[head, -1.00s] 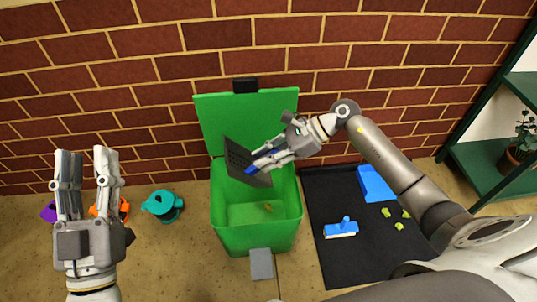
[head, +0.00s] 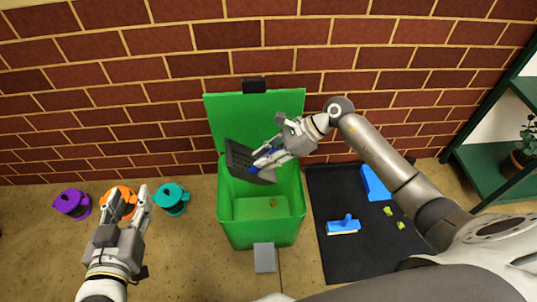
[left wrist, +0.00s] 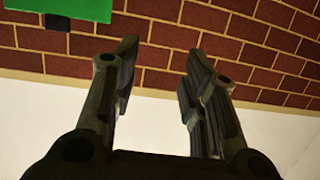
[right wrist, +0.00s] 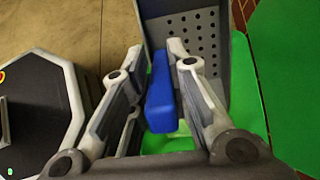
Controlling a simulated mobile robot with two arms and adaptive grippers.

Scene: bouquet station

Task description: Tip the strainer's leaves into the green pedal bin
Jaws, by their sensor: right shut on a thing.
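The strainer (head: 240,157) is a dark grey perforated scoop with a blue handle (right wrist: 161,92). My right gripper (head: 262,158) is shut on the handle and holds the strainer tilted over the open green pedal bin (head: 262,236). In the right wrist view the perforated face (right wrist: 192,42) shows no leaves on its visible part. A small brownish bit (head: 272,202) lies inside the bin; it may be leaves. The bin's lid (head: 225,115) stands up against the wall. My left gripper (head: 132,202) is open and empty, left of the bin.
Purple (head: 72,203), orange (head: 112,198) and teal (head: 172,198) cans stand left of the bin. A grey pedal (head: 264,257) is at the bin's front. Right of it, a black mat (head: 340,265) holds a blue brush (head: 343,225), a blue dustpan (head: 375,184) and light green bits (head: 388,211).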

